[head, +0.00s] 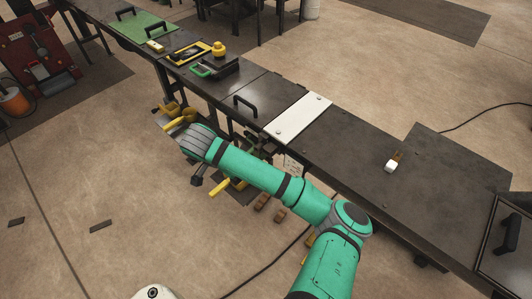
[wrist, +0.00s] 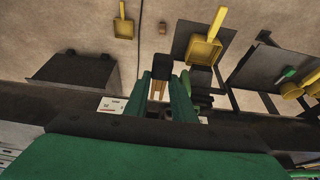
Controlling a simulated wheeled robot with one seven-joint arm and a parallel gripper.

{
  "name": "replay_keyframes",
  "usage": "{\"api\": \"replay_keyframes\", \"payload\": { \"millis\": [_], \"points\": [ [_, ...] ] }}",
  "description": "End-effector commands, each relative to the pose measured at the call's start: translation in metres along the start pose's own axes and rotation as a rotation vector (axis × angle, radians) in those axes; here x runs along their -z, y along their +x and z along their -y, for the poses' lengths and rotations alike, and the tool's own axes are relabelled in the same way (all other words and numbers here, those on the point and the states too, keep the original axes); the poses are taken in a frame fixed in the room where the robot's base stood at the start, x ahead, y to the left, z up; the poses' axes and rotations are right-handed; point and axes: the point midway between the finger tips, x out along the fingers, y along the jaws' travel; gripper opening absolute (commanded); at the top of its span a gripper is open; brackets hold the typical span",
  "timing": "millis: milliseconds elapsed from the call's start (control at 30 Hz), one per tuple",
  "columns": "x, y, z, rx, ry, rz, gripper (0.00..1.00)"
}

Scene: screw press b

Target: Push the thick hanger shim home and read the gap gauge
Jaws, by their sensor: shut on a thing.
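My gripper (wrist: 166,100) has its two green fingers close together at the middle of the wrist view. They are shut on a narrow tan piece (wrist: 157,88); I cannot tell whether it is the thick hanger shim. A dark block (wrist: 171,47) shows just beyond the fingertips. In the head view my arm reaches down beside the bench, and its grey hand hides the fingertips. A small white card with a red mark (wrist: 112,105) is left of the fingers; it may be the gap gauge, but its reading is too small to make out.
The long dark bench (head: 360,150) carries a white plate (head: 300,116) and a small white-tipped piece (head: 392,165). Brown blocks (head: 262,201) lie on the floor. A red machine (head: 35,50) stands far left. Open floor lies left of my arm.

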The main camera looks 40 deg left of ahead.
Motion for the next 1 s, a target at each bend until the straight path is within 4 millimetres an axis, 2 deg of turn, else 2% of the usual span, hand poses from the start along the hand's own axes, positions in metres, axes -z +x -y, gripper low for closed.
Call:
{"api": "replay_keyframes", "payload": {
  "millis": [433, 1000],
  "points": [
    [0.005, 0.002, 0.000, 0.000, 0.001, 0.000, 0.00],
    [0.047, 0.020, 0.000, 0.000, 0.002, 0.001, 0.00]
  ]
}}
